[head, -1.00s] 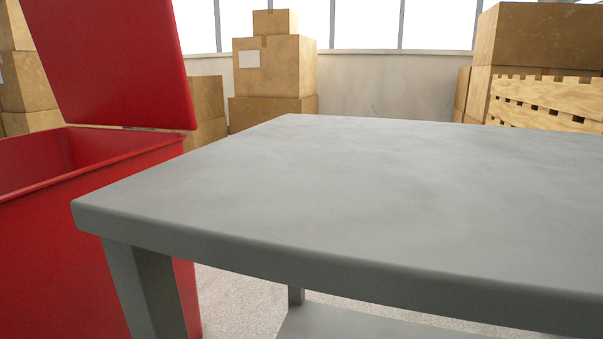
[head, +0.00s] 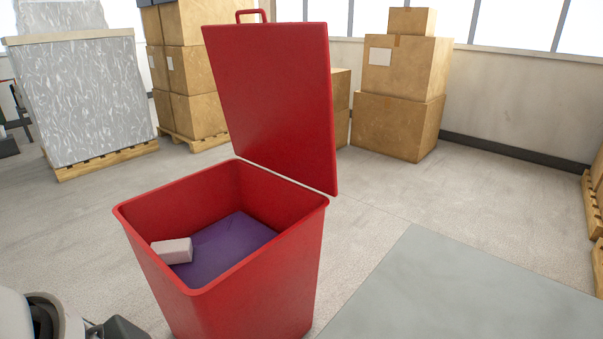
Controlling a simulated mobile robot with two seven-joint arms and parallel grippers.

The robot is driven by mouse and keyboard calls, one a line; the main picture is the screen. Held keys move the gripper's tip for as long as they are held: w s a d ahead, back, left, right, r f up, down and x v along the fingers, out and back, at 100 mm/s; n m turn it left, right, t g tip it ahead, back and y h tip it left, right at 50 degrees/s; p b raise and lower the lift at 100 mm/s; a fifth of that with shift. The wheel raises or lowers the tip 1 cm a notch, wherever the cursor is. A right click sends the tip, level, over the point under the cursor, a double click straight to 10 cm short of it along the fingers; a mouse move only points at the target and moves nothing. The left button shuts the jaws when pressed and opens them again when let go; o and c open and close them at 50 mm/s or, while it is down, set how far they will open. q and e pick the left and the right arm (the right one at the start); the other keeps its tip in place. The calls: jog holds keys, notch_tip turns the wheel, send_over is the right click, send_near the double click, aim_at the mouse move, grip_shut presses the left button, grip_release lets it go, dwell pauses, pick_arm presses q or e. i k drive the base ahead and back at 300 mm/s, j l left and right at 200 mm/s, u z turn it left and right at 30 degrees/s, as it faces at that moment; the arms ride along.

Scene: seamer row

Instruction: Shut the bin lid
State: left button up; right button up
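The red bin (head: 235,290) stands in the middle of the head view, left of the grey table. Its lid (head: 275,105) is open, standing up from the hinged back right edge and leaning back slightly. A red handle (head: 252,14) is on the lid's top edge. Inside the bin lie a pale block (head: 172,251) and a flat purple surface (head: 225,243). Part of my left arm shows at the bottom left corner, short of the bin. Its fingers are not visible. My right gripper is not in view.
A grey table top (head: 415,290) is close to the bin's right side. Behind stand stacked cardboard boxes (head: 400,120) and a wrapped pallet load (head: 80,95). The floor left of the bin is open.

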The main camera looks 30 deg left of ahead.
aim_at(273, 80)
jog(key=i+l+u, duration=0.1)
jog(key=u, duration=0.4)
jog(key=i+l+u, duration=0.1)
jog(key=u, duration=0.4)
jog(key=l+u, duration=0.2)
jog(key=u, duration=0.3)
jog(key=i+l+u, duration=0.1)
jog(key=l+u, duration=0.15)
jog(key=u, duration=0.25)
